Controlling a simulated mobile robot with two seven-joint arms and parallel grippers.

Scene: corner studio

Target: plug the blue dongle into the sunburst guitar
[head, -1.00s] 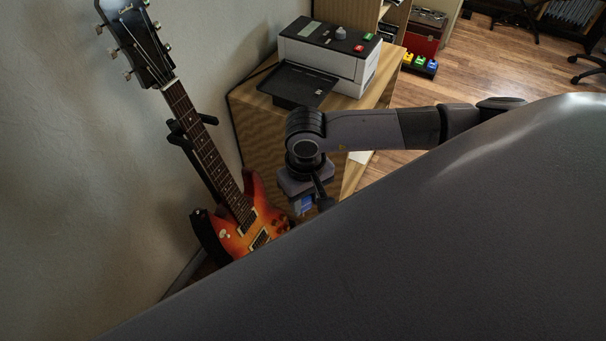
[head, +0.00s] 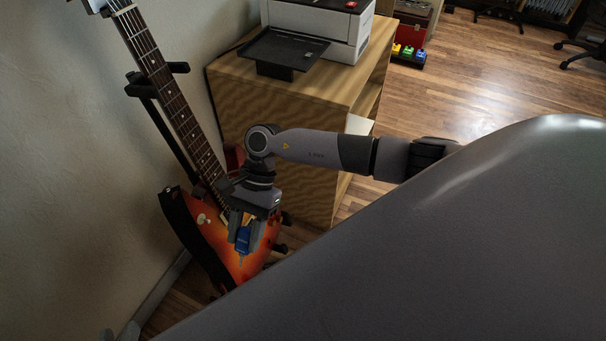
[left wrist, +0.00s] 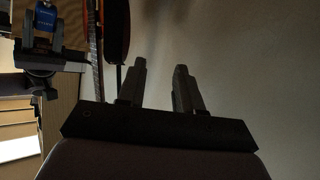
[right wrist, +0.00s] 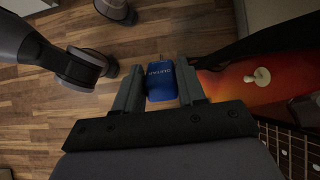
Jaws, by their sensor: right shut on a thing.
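The sunburst guitar (head: 250,265) leans upright on its black stand (head: 148,88) against the wall, with its orange-red body low. My right gripper (head: 240,236) is in front of the guitar body in the head view. It is shut on the blue dongle (head: 243,241). In the right wrist view the dongle (right wrist: 161,82) sits between both fingers, with the guitar body (right wrist: 262,82) to its right and a visible gap between them. The guitar's socket cannot be made out. My left gripper (left wrist: 161,88) is open and empty in the left wrist view, facing the wall.
A wooden cabinet (head: 290,150) with a printer (head: 325,25) stands right of the guitar. A dark strap (head: 195,235) hangs beside the guitar body. My own grey body covers the lower right of the head view. Wooden floor (head: 480,70) is open beyond the cabinet.

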